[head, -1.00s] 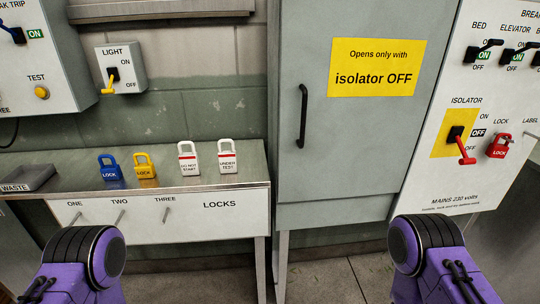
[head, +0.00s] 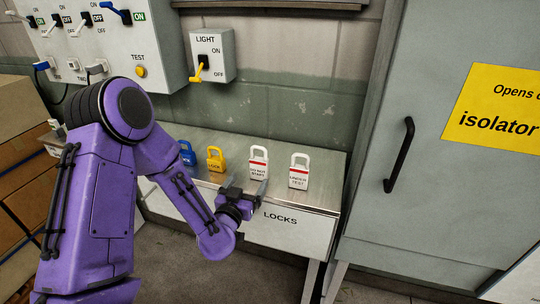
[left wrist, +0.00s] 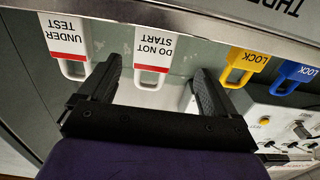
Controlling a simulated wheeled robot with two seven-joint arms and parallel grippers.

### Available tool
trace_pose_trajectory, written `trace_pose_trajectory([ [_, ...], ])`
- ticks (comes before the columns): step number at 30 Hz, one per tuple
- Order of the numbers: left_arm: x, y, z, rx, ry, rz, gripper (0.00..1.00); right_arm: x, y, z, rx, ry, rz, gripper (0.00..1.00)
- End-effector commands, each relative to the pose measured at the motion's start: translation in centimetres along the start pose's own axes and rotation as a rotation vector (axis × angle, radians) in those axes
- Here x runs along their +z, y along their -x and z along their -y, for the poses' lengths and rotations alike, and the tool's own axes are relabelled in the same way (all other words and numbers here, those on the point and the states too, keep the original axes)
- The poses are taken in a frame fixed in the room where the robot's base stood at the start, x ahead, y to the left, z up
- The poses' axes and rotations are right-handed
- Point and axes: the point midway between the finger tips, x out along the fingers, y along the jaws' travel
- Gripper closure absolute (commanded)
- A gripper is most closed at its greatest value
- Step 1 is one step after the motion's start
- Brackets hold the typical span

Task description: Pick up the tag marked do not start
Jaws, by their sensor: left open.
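The tag marked do not start (head: 258,163) is white with a red stripe and a loop handle. It stands on the metal bench beside the under test tag (head: 299,171). My left gripper (head: 245,188) is at the bench's front edge, just in front of the do not start tag. In the left wrist view my left gripper (left wrist: 150,90) is open, and the do not start tag (left wrist: 153,48) shows between and beyond its fingers, not gripped. The under test tag (left wrist: 67,45) is outside the fingers. My right gripper is not in view.
A yellow lock (head: 216,159) and a blue lock (head: 187,152) stand left of the tags. The bench (head: 325,172) has a drawer front marked LOCKS. A grey cabinet (head: 440,180) stands close on the right. Cardboard boxes (head: 20,150) are at far left.

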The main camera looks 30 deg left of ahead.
Motion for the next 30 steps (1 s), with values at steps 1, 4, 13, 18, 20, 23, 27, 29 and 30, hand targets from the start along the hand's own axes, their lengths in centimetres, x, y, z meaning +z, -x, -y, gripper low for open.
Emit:
trace_pose_trajectory([
  [1, -0.5, -0.9, -0.1, 0.0, 0.0, -0.01, 0.08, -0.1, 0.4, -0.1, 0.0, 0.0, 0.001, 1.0],
  [4, -0.6, -3.1, -0.6, 0.008, -0.001, -0.011, 0.08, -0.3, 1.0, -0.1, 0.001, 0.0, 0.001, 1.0],
  [13, -0.8, -7.7, -1.7, 0.02, 0.0, -0.006, 0.08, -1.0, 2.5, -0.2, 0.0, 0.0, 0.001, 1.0],
  [18, -0.6, -10.2, -1.7, 0.018, 0.0, -0.006, 0.08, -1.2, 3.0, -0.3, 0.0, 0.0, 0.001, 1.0],
  [20, -0.5, -10.6, -1.7, 0.019, 0.0, -0.005, 0.08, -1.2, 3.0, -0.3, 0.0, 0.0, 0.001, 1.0],
  [23, -0.4, -10.6, -1.7, 0.02, 0.0, -0.005, 0.08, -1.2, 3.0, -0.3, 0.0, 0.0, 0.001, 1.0],
  [27, -0.4, -10.6, -1.7, 0.02, 0.0, -0.005, 0.22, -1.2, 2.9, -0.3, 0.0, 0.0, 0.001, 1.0],
  [29, -0.4, -10.6, -1.7, 0.02, 0.0, -0.005, 0.41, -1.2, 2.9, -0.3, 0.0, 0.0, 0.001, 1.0],
  [30, -0.4, -10.6, -1.7, 0.019, 0.0, -0.005, 0.54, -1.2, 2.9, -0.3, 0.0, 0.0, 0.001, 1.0],
])
